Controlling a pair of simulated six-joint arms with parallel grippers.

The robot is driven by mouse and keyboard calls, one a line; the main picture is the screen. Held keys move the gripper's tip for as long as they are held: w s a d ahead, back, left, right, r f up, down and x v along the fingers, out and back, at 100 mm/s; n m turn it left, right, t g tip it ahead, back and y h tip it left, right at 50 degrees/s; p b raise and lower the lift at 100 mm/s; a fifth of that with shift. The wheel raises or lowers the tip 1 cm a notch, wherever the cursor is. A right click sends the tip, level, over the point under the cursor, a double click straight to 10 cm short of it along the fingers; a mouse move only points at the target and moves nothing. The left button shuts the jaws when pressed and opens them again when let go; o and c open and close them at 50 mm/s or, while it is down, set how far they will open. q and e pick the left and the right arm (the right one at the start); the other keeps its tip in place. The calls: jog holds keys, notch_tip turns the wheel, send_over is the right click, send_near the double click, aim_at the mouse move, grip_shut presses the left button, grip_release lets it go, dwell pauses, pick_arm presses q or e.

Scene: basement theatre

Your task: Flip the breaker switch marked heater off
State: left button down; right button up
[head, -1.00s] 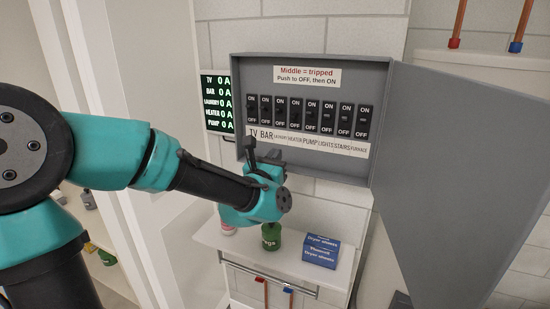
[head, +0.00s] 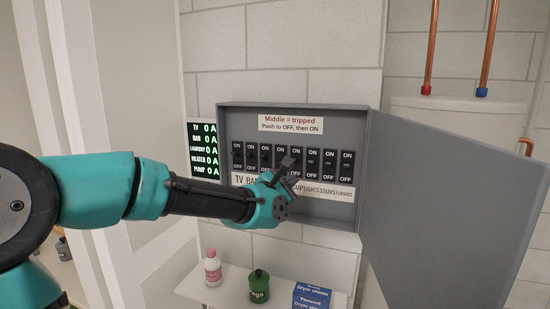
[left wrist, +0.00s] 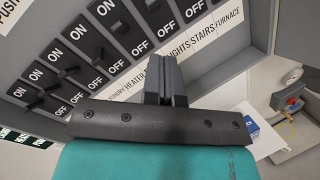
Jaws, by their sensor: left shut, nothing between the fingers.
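The grey breaker box (head: 292,108) is open on the wall, with a row of black switches marked ON above and OFF below. The heater switch (left wrist: 96,48) is the fourth from the left by the label strip (head: 338,191). Its lever position is hard to tell. My left gripper (head: 291,163) is shut and empty in front of the middle of the row, hiding part of the labels. In the left wrist view its fingers (left wrist: 166,70) cover the label strip near the pump label, just below the switches. Contact cannot be told. My right gripper is out of view.
The box's door (head: 435,215) stands open to the right. A lit display (head: 204,151) at the left reads 0 A on every line, heater included. Below is a white shelf (head: 235,296) with a pink-capped bottle (head: 212,268), a green can (head: 259,287) and a blue box (head: 313,296).

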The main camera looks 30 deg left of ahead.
pick_arm(q)
notch_tip(320, 180, up, 8)
jog(key=w+d+m+g, duration=0.1)
jog(key=w+m+g, duration=0.3)
jog(key=m, duration=1.1)
jog(key=s+a+r+m+g+y, duration=0.4)
jog(key=s+a+r+m+g, duration=0.1)
jog(key=s+a+r+m, duration=0.1)
notch_tip(320, 180, up, 2)
jog(key=a+m, duration=0.1)
jog(key=m, duration=0.2)
jog(key=shift+r, duration=0.15)
jog(key=shift+w, duration=0.1)
